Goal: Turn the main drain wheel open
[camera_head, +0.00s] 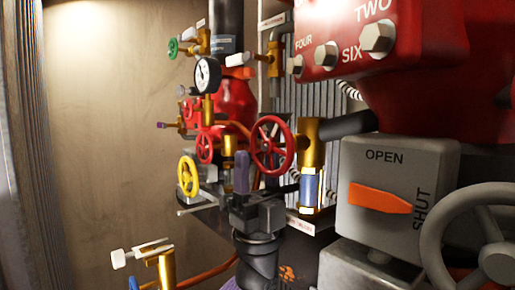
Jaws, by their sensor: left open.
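A large red handwheel (272,145) sits on a brass valve body (311,145) with a blue sight glass (309,188) under it, mid-picture. A smaller red wheel (205,148) and a yellow wheel (187,176) are to its left. A big grey wheel (488,245) is at the lower right. I cannot read a label that says which is the main drain. My dark left gripper (257,188) is open, just below and in front of the large red wheel, with no contact visible. My right gripper is out of view.
A grey box with OPEN and SHUT marks and an orange pointer (378,199) stands right of the gripper. A red bolted housing (400,40) hangs above it. A gauge (207,75), a green wheel (173,48) and small brass valves are at left. The tan wall (105,130) is bare.

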